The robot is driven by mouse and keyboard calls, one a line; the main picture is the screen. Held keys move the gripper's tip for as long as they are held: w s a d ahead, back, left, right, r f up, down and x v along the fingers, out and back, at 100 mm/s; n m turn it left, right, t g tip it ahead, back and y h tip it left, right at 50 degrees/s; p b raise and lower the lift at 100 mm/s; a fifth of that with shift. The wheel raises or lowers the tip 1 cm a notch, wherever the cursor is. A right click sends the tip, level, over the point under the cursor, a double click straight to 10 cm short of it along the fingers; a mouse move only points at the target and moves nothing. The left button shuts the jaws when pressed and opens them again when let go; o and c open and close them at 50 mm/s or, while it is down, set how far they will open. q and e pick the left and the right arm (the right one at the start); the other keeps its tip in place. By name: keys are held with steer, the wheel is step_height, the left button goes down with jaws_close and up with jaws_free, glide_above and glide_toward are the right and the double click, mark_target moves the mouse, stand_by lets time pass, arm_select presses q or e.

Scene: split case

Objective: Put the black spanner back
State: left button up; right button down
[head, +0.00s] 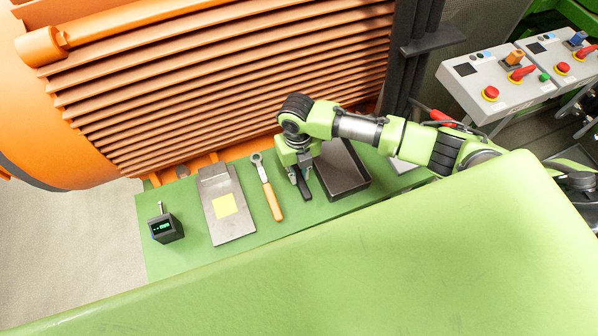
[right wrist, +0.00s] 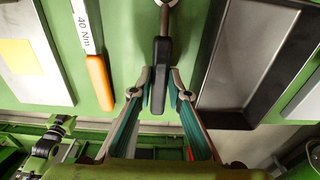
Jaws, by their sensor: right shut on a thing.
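The black spanner (right wrist: 161,76) has a black handle and a metal head that runs out of the top of the right wrist view. In the head view its dark handle (head: 302,187) shows just below my right gripper (head: 300,170). My right gripper (right wrist: 160,85) is shut on the black handle, one finger on each side. I cannot tell whether the spanner touches the green surface. My left gripper is not in view.
An orange-handled spanner (head: 272,200) lies left of the gripper. A dark tray (head: 343,190) stands close on its right. Further left are a metal plate with a yellow square (head: 236,222) and a small black display box (head: 166,229). A finned orange machine (head: 220,80) stands behind.

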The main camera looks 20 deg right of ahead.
mark_target(298, 175)
steer(key=shift+f, duration=0.15)
steer(key=c, duration=1.9)
jaws_free()
steer(key=shift+r, duration=0.3)
steer(key=shift+w+r, duration=0.1)
steer(key=shift+r, duration=0.25)
step_height(298, 175, up, 11)
steer(key=shift+w+r+b, duration=0.1)
steer(key=shift+w+b, duration=0.05)
steer(key=shift+b, duration=0.65)
